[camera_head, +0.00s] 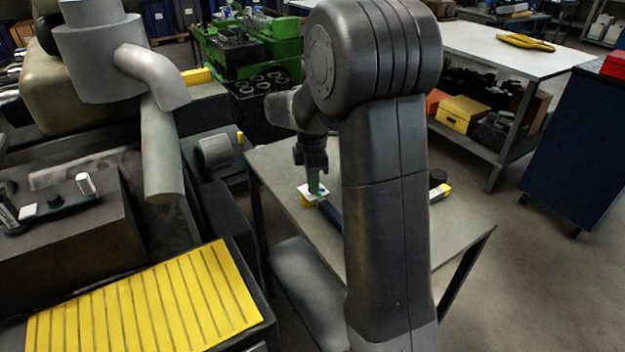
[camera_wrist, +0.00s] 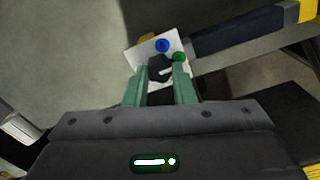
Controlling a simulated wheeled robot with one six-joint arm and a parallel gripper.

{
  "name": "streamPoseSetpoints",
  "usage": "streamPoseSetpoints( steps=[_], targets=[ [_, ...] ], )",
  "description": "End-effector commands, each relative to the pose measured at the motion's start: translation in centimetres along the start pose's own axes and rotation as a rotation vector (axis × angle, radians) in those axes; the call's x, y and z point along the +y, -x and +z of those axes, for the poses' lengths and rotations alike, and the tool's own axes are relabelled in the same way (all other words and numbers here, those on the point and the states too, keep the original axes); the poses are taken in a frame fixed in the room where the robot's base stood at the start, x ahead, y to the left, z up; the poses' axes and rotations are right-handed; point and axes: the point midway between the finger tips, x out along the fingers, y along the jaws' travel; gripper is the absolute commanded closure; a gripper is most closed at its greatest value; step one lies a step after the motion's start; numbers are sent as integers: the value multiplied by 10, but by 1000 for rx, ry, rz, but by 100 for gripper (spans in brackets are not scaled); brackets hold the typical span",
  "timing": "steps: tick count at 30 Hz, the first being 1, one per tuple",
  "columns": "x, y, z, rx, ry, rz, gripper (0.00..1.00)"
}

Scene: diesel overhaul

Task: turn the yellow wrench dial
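A white plate (camera_wrist: 143,52) with a blue dot (camera_wrist: 163,45), a green dot (camera_wrist: 179,57) and a dark knob (camera_wrist: 160,68) shows in the wrist view. A dark blue bar (camera_wrist: 235,32) runs from beside the plate to the upper right. My gripper (camera_wrist: 160,72) is open, its green fingers on either side of the knob, with narrow gaps showing. My gripper (camera_head: 314,186) is over the plate in the head view. Contact with the knob cannot be told.
The grey table (camera_head: 462,222) has free room to the right of my arm. A dark blue cabinet (camera_head: 575,150) stands at right.

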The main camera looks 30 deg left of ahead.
Motion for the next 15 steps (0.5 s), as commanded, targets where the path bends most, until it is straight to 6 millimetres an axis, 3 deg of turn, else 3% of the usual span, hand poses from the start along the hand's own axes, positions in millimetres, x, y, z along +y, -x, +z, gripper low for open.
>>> streamPoseSetpoints(
  steps=[15],
  targets=[
    [1,2,0,0,-106,0,100]
  ],
)
